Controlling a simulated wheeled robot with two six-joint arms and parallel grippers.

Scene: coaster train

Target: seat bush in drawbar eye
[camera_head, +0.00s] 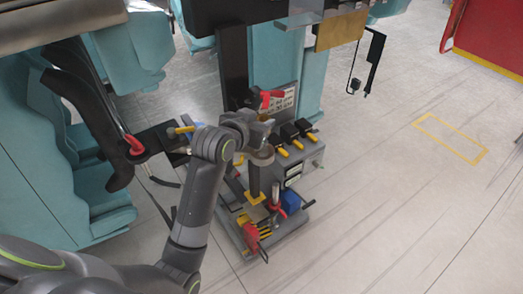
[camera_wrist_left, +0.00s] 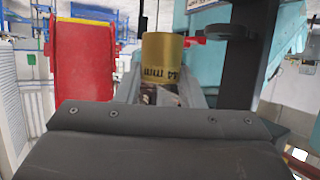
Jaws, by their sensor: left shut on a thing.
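My left gripper (camera_head: 260,138) is above the grey equipment stand in the head view. A dark ring (camera_head: 263,158) shows just below the gripper in the head view. My right gripper is not seen.
The stand has yellow-handled levers (camera_head: 297,144) and a lower tray holding a blue block (camera_head: 290,202) and red and yellow items. A dark upright post (camera_head: 234,65) rises behind. Teal seats (camera_head: 85,185) crowd the left. The floor to the right (camera_head: 400,200) is clear.

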